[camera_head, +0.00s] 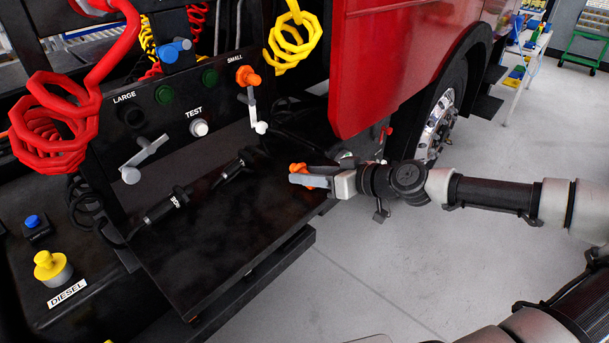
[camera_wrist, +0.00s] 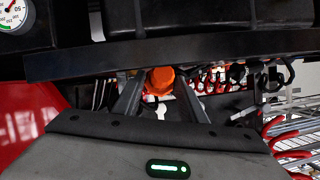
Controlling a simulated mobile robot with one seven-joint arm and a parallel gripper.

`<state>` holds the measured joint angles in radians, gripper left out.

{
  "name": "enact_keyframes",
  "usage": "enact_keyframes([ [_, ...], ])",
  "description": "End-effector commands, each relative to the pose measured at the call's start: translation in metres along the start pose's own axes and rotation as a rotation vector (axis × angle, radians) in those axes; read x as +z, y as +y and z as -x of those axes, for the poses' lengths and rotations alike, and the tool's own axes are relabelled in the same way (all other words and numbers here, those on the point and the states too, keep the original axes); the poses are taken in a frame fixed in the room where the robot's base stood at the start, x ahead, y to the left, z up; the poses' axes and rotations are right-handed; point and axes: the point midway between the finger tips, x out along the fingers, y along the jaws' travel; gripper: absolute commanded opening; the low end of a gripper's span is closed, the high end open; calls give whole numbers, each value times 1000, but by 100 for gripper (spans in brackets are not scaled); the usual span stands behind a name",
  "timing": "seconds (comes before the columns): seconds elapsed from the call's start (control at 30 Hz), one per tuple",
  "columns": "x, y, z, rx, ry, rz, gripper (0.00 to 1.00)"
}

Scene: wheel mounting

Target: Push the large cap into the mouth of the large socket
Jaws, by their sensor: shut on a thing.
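My gripper (camera_head: 297,179) is at the right edge of the black panel's shelf, shut on an orange cap (camera_head: 299,168), taken here as the large cap. In the wrist view the orange cap (camera_wrist: 160,79) shows between the two fingers, its far side hidden. The large socket (camera_head: 133,117) is a dark round opening below the LARGE label at the panel's left. A grey lever (camera_head: 145,152) hangs below it. The held cap is well to the right of the socket, apart from it. A similar orange cap (camera_head: 248,75) sits at the SMALL position.
Two black cable plugs (camera_head: 165,205) (camera_head: 236,165) lie on the black shelf (camera_head: 225,250). Red coiled hose (camera_head: 60,120) hangs at the left, yellow hose (camera_head: 293,40) above. The red truck body (camera_head: 385,60) stands behind my arm. Open floor lies at front right.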

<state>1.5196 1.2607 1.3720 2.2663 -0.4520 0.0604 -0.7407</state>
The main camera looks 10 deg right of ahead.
Motion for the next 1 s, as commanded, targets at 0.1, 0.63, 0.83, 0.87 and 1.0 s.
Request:
enact_keyframes([
  [0.1, -3, -1, 1, 0, 0, 1, 16],
  [0.63, -82, -23, 34, 1, 0, 1, 16],
  [0.83, -90, -25, 37, 0, 0, 1, 16],
  [0.87, -90, -25, 37, 0, 0, 0, 16],
  [1.0, -90, -25, 37, 0, 0, 0, 16],
])
